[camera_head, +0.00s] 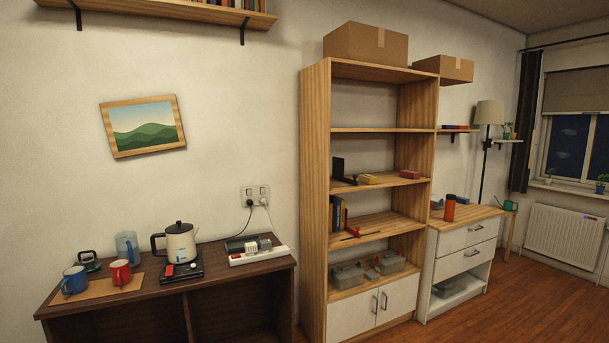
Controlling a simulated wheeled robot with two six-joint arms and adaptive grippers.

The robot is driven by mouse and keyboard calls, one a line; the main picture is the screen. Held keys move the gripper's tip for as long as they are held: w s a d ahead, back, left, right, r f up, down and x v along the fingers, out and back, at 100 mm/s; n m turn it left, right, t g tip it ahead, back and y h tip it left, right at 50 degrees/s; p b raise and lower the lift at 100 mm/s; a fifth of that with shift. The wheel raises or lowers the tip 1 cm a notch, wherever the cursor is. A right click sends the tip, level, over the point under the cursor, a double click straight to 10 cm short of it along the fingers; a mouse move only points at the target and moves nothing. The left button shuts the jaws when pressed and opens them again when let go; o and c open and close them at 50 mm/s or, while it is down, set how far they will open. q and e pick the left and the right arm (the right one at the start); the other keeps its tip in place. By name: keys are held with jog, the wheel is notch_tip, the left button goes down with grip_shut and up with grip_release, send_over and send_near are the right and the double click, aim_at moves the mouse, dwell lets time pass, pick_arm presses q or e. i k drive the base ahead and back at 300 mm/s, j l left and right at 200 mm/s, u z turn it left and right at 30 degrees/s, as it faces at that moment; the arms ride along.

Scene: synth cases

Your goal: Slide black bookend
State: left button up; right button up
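A black bookend (338,168) stands upright near the left end of a middle shelf (402,180) of the tall wooden bookcase (315,200). Its dark foot appears to lie on the shelf board, pointing right. A yellow item (369,179) lies just right of it, and a pink-red item (409,174) lies further right on the same shelf. On the shelf below, a few upright books (336,213) stand at the left, with a reddish object (354,231) beside them. Neither of my grippers is in view.
A dark wooden table (215,272) at the left holds mugs, a kettle (180,242) and a power strip (258,256). A white drawer cabinet (462,250) stands right of the bookcase. A cardboard box (365,44) sits on top. Open wooden floor (520,305) lies at the right.

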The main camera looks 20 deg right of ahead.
aim_at(337, 162)
jog(key=i+z, duration=0.25)
jog(key=i, duration=0.3)
jog(key=i+j+z, duration=0.25)
jog(key=i, duration=0.3)
